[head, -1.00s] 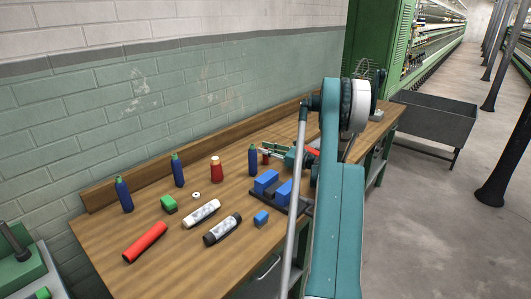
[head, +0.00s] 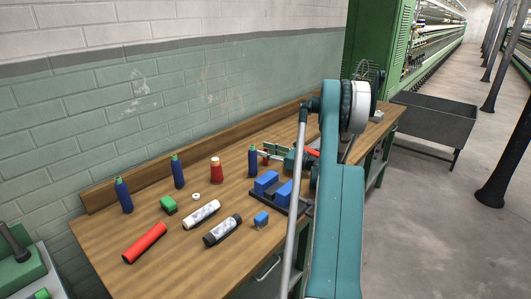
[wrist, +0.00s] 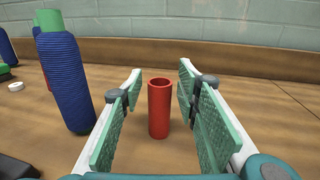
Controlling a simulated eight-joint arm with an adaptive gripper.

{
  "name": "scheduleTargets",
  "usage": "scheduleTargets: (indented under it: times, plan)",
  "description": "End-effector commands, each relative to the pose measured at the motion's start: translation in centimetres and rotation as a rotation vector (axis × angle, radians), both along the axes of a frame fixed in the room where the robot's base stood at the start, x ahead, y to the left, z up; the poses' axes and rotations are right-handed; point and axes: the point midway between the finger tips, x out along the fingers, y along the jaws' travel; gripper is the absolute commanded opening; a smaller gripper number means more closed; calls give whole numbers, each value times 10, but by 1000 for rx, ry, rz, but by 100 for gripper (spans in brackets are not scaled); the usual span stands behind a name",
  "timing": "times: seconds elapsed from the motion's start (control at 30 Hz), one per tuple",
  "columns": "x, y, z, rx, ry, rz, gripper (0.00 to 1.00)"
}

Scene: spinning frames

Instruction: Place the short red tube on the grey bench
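The short red tube (wrist: 158,110) stands upright on the brown wooden bench top (wrist: 60,100) in the wrist view. It is hollow, with its open end up. My gripper (wrist: 158,93) is open, with one finger on either side of the tube and a visible gap at each side. In the head view my gripper (head: 272,153) is low over the bench behind the blue blocks, and my arm hides part of it. A bench that is plainly grey cannot be made out with certainty.
A blue spool with a green top (wrist: 65,75) stands close left of my gripper. Blue blocks on a dark base (head: 273,188), a long red tube (head: 145,242) and several spools are on the bench. A dark grey bin (head: 432,120) stands on the floor at right.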

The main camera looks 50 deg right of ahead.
Motion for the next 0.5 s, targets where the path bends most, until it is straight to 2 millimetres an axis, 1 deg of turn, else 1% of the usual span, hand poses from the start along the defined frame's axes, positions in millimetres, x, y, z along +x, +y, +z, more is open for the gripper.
scheduleTargets:
  times: [0.17,0.5]
  plan:
    - [0,0,1,0,0,0,32]
    - [-44,-8,3,1,0,-1,32]
